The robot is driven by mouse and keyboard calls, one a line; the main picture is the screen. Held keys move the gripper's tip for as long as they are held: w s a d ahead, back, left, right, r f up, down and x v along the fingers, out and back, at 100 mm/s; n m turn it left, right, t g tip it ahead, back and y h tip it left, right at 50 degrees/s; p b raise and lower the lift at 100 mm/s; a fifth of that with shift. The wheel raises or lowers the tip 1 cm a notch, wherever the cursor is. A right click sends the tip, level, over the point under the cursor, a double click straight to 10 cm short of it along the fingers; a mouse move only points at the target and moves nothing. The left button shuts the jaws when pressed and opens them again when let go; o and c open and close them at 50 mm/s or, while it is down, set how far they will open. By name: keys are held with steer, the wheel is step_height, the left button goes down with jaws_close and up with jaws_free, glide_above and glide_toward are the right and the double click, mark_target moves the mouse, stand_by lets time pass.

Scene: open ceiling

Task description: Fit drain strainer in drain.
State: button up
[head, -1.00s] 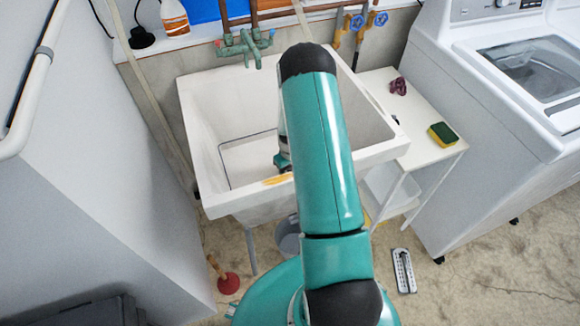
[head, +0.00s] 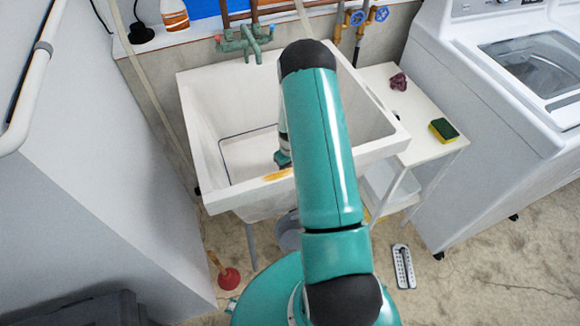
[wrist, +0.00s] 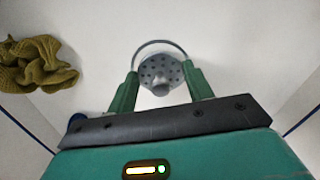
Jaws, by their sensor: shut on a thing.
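The grey drain strainer (wrist: 161,70), a perforated round disc with a small knob, shows in the wrist view between the two green fingers of my gripper (wrist: 160,73). My gripper is shut on it. A thin dark ring, which looks like the rim of the drain (wrist: 158,41), curves behind the strainer on the white sink floor. The strainer overlaps the ring in this view; I cannot tell whether it is seated or held above. In the head view my arm reaches down into the white sink (head: 205,150) and hides the strainer and drain.
A crumpled olive cloth (wrist: 36,64) lies on the sink floor at the left of the wrist view. The sink walls rise close around. A white side table (head: 425,145) with a sponge (head: 443,130) stands right of the sink, beside the washing machine (head: 500,100).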

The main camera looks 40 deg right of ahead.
steer(key=shift+f, duration=0.25)
steer(key=o, duration=1)
steer(key=shift+o, duration=0.2)
step_height(320, 180, up, 14)
steer(key=shift+f, duration=0.15)
